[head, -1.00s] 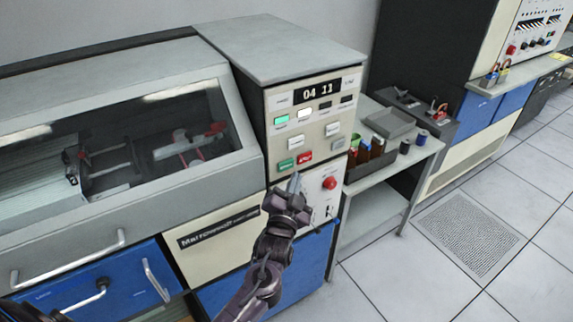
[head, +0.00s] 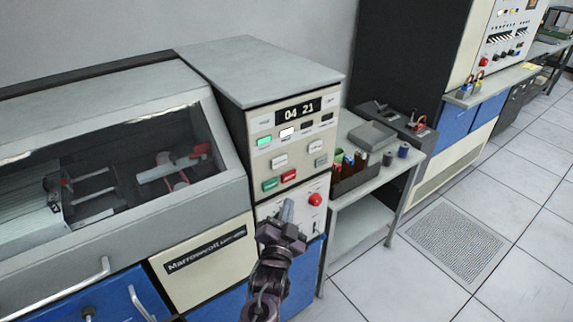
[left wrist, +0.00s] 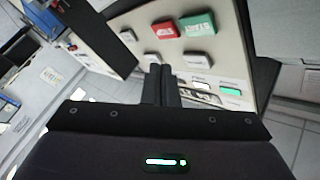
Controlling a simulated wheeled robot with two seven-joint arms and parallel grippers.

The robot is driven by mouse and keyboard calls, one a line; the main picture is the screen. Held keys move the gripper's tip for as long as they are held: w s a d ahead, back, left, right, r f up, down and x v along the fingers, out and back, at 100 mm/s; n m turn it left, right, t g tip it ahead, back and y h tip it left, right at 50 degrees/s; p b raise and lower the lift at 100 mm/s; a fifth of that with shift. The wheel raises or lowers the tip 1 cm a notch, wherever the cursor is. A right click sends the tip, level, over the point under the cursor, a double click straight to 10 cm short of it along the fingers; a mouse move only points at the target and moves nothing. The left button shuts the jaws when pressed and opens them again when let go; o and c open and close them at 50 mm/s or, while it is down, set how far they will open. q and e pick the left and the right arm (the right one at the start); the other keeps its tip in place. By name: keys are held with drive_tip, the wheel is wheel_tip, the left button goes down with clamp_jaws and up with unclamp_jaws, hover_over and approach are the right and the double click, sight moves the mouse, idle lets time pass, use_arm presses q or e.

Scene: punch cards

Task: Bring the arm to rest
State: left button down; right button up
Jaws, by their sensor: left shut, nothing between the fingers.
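My left gripper (head: 287,211) is shut and empty in the head view. It is in front of the machine's control panel, below the green button (head: 271,184) and the red button (head: 289,176). I cannot tell whether the fingertips touch the panel. The display (head: 298,109) reads 04 21, and a green lamp (head: 264,141) and a white lamp (head: 287,133) are lit. My right gripper is not in view.
A round red knob (head: 315,199) is just right of the gripper. A grey side table (head: 385,176) holds bottles, a tray (head: 371,135) and small spools. The glass-covered machine (head: 105,165) fills the left. Open tiled floor (head: 420,290) lies at the right.

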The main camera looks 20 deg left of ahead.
use_arm(q)
drive_tip(key=s+f+g+h+b, duration=0.1)
drive_tip(key=s+f+g, duration=0.3)
drive_tip(key=f, duration=0.9)
drive_tip(key=s+a+f+g+h+b, duration=0.15)
drive_tip(key=s+f, duration=0.45)
drive_tip(key=f, duration=0.7)
drive_tip(key=s+f+g+b, duration=0.1)
drive_tip(key=s+f+g, duration=0.35)
drive_tip(key=f, duration=0.85)
drive_tip(key=s+a+f+n+g, duration=0.1)
drive_tip(key=s+f+g, duration=0.1)
drive_tip(key=s+f, duration=0.4)
drive_tip(key=s+a+f+n+g+b, duration=0.1)
drive_tip(key=s+f, duration=0.6)
drive_tip(key=s, duration=0.9)
drive_tip(key=s+a+f+n+g, duration=0.1)
drive_tip(key=s+a+f+g, duration=0.2)
drive_tip(key=s, duration=0.8)
wheel_tip(320, 180, down, 4)
drive_tip(key=shift+f+n+g+b, duration=0.1)
drive_tip(key=shift+n+g+b, duration=0.25)
drive_tip(key=shift+g, duration=0.85)
drive_tip(key=shift+s, duration=0.1)
